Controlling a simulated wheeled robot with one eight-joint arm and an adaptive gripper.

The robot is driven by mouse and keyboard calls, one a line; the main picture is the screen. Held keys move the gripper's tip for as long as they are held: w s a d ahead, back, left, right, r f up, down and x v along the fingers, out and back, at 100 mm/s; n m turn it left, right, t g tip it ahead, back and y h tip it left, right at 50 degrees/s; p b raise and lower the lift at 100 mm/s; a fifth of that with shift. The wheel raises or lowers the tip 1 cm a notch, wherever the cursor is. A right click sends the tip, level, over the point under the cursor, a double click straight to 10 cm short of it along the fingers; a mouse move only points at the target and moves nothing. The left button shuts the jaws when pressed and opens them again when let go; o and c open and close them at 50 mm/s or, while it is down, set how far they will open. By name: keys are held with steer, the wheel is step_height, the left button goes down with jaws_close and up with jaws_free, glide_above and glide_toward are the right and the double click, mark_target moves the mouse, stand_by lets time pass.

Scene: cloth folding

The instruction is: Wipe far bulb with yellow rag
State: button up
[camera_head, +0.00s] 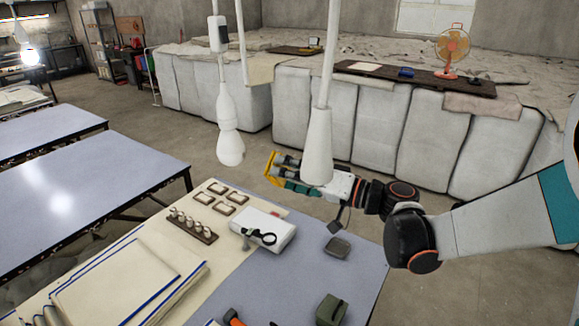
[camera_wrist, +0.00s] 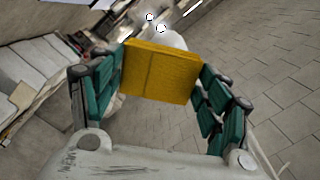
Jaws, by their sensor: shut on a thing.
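My gripper (camera_head: 279,172) is shut on the yellow rag (camera_head: 270,166). In the wrist view, the rag (camera_wrist: 160,74) is a folded yellow block held between the teal fingers. An unlit white bulb (camera_head: 230,150) hangs on a white fixture left of the gripper and a little higher in the picture. A white rounded shape (camera_wrist: 172,40) shows behind the rag in the wrist view, partly hidden; it may be this bulb. I cannot tell whether the rag touches it. A lit bulb (camera_head: 31,57) hangs at the far upper left, well away from the gripper.
A white cone-shaped hanging fixture (camera_head: 318,145) is in front of part of my gripper. Below, a table (camera_head: 358,265) bears a white box (camera_head: 270,225), small frames and tools. Blue-topped tables (camera_head: 90,195) stand left. Wrapped blocks (camera_head: 305,105) and a fan (camera_head: 452,50) are behind.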

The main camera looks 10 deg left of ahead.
steer(key=shift+p+x, duration=0.35)
steer(key=shift+x, duration=2.65)
steer(key=shift+x, duration=0.95)
steer(key=shift+r, duration=0.15)
steer(key=shift+d+r+p, duration=0.1)
steer(key=shift+r+p, duration=0.8)
steer(key=shift+r, duration=1)
steer(key=shift+f, duration=0.1)
steer(key=shift+b, duration=0.3)
step_height(320, 180, down, 4)
steer(key=b, duration=0.3)
